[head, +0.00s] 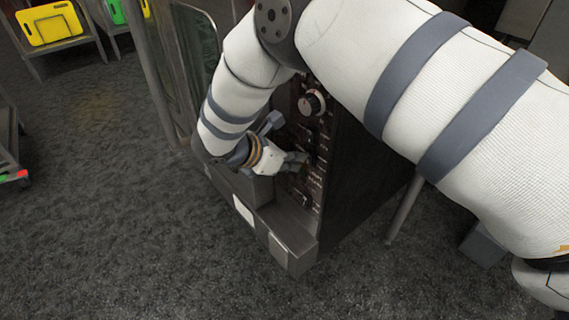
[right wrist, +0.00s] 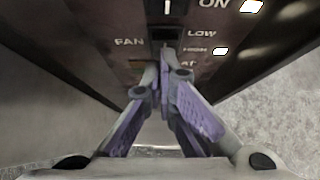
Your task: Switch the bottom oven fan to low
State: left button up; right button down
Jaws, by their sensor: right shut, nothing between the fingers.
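The oven (head: 345,185) stands low in the head view, with its dark control panel facing my right gripper (head: 299,160). In the right wrist view the panel shows the fan switch (right wrist: 165,34), a small dark rocker between the label FAN and the labels LOW and HIGH. My right gripper (right wrist: 165,55) is shut and empty, its fingertips just below the fan switch in that view. I cannot tell whether they touch the panel, and the lower edge of the switch is close to or behind the tips. The switch's setting is unclear. My left gripper is out of view.
Another switch (right wrist: 166,7) sits above, beside ON. Lit indicators (right wrist: 220,51) are at the right. A round knob (head: 312,103) is higher on the panel. A yellow board (head: 49,25) stands on a rack at far left. The grey floor at left is open.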

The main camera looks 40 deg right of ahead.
jog(key=shift+d+r+y+p, duration=0.2)
jog(key=shift+d+y+p, duration=0.3)
jog(key=shift+p, duration=0.45)
jog(key=shift+a+r+p, duration=0.1)
jog(key=shift+r+p, duration=0.6)
jog(key=shift+r, duration=0.1)
